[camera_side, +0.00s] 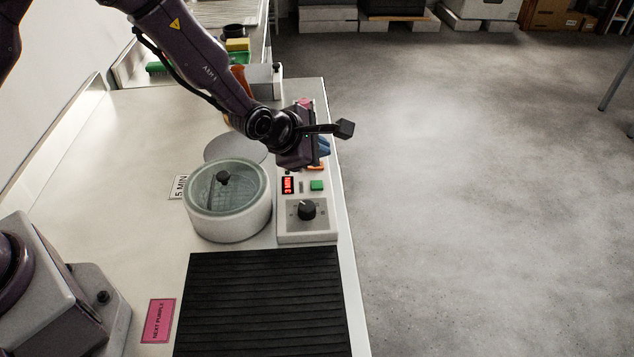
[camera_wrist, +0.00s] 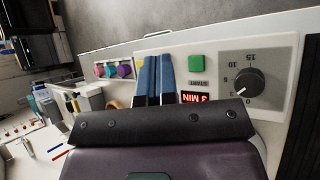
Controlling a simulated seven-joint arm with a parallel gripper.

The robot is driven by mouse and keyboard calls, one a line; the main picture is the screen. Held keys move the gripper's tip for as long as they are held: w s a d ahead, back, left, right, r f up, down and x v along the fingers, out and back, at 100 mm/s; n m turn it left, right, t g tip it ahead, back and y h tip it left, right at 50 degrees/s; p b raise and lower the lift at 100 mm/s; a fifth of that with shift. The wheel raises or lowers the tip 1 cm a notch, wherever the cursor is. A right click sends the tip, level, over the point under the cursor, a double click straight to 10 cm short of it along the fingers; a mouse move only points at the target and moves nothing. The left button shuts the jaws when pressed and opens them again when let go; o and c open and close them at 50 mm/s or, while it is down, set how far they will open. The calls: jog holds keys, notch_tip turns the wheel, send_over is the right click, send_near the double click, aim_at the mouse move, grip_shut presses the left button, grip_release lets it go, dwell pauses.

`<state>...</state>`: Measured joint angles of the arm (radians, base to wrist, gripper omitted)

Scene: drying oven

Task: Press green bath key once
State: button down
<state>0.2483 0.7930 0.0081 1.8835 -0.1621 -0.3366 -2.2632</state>
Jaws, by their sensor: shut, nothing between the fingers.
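The green key (camera_side: 317,185) is a small square button on the white control panel (camera_side: 296,233) at the right of the bench. It also shows in the wrist view (camera_wrist: 196,62), with a START label beside it. The bath (camera_side: 227,207) is a round white vessel with a clear lid, left of the panel. My gripper (camera_side: 323,147) is shut and empty, toward the far end of the panel. In the wrist view its blue fingers (camera_wrist: 156,66) lie left of the green key, apart from it in the picture. Their height above the panel is unclear.
The panel has a red display (camera_side: 288,186) reading 3 MIN and a black dial (camera_side: 307,210). A black ribbed mat (camera_side: 262,300) lies in front. A pink NEXT PURPLE card (camera_side: 158,321) lies left of it. Several coloured knobs (camera_wrist: 112,71) show left of my fingers.

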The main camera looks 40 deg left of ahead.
aim_at(317, 186)
jog(key=shift+f, duration=2.7)
jog(key=shift+f, duration=0.4)
jog(key=shift+f, duration=0.45)
dwell(0.4)
jog(key=shift+r, duration=0.9)
jog(key=shift+r, duration=2.5)
